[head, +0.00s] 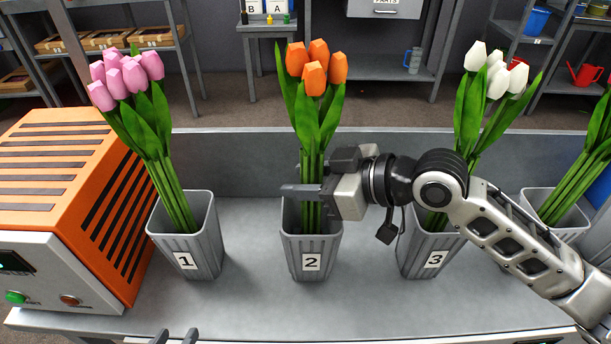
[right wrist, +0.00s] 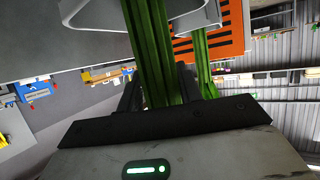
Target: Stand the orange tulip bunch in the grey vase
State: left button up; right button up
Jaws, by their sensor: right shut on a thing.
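The orange tulip bunch (head: 317,70) stands nearly upright in the grey vase labelled 2 (head: 311,245). Its lower stems are within the vase's opening in the head view; their ends are hidden by the vase wall. My right gripper (head: 303,190) reaches in from the right and is shut on the stems just above the rim. In the right wrist view, the green stems (right wrist: 158,45) pass between its fingers, with a grey vase rim (right wrist: 95,24) at the top. Fingertips of my left gripper (head: 175,338) show at the bottom edge, apart and empty.
Vase 1 (head: 186,235) holds pink tulips (head: 125,75) to the left. Vase 3 (head: 427,248) holds white tulips (head: 492,70). Another vase (head: 560,215) with stems stands far right. An orange-and-grey machine (head: 75,200) fills the left. The front of the bench (head: 350,310) is clear.

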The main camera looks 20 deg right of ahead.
jog(key=shift+f, duration=0.4)
jog(key=o, duration=1.9)
jog(key=v, duration=1.2)
jog(key=shift+s, duration=0.1)
